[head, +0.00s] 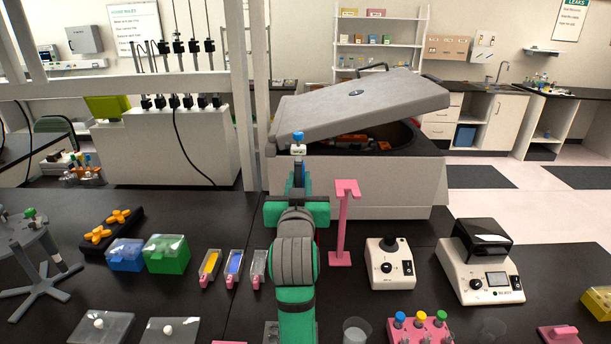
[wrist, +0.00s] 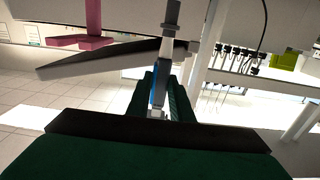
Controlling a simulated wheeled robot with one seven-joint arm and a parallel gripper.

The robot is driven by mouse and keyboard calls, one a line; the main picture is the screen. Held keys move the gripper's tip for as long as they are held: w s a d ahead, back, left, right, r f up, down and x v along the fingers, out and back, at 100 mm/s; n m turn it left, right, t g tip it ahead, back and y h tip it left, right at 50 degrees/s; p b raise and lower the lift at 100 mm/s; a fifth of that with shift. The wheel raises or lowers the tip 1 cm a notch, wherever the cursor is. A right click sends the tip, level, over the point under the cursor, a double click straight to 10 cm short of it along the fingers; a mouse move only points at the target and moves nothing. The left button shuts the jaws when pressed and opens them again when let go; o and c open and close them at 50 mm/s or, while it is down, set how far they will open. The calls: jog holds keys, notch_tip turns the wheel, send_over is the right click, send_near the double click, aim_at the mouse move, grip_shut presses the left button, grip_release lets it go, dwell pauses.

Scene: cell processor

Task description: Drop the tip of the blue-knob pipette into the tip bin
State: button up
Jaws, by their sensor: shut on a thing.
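The blue-knob pipette shows its blue knob (head: 298,136) and white upper body above my gripper (head: 298,190) in the head view, in front of the centrifuge. My gripper is shut on the pipette, which stands about upright. In the wrist view my gripper (wrist: 159,85) has its green fingers on either side of the pipette body (wrist: 168,40). The pipette's lower end and tip are hidden behind my arm in the head view and are unclear in the wrist view. A clear cup (head: 356,331) stands at the bottom edge; I cannot tell whether it is the tip bin.
A pink stand (head: 341,220) rises just right of my gripper. The open-lidded centrifuge (head: 330,180) is close behind. Tip boxes (head: 166,255) stand at left. White devices (head: 390,265) and a pink rack with coloured caps (head: 418,328) are at right.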

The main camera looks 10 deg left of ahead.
notch_tip(320, 180, down, 10)
dwell(0.4)
dwell(0.4)
jog(key=shift+w+a, duration=0.2)
jog(key=shift+w, duration=0.65)
jog(key=shift+w+a, duration=0.15)
jog(key=shift+w, duration=0.65)
jog(key=shift+w+a, duration=0.2)
jog(key=shift+w, duration=0.65)
jog(key=shift+r, duration=0.65)
jog(key=shift+f, duration=0.1)
jog(key=shift+s+d+f, duration=0.2)
jog(key=shift+s, duration=0.65)
jog(key=shift+s+d+f, duration=0.15)
jog(key=shift+s, duration=0.75)
jog(key=shift+s+d+f, duration=0.2)
jog(key=shift+s, duration=0.65)
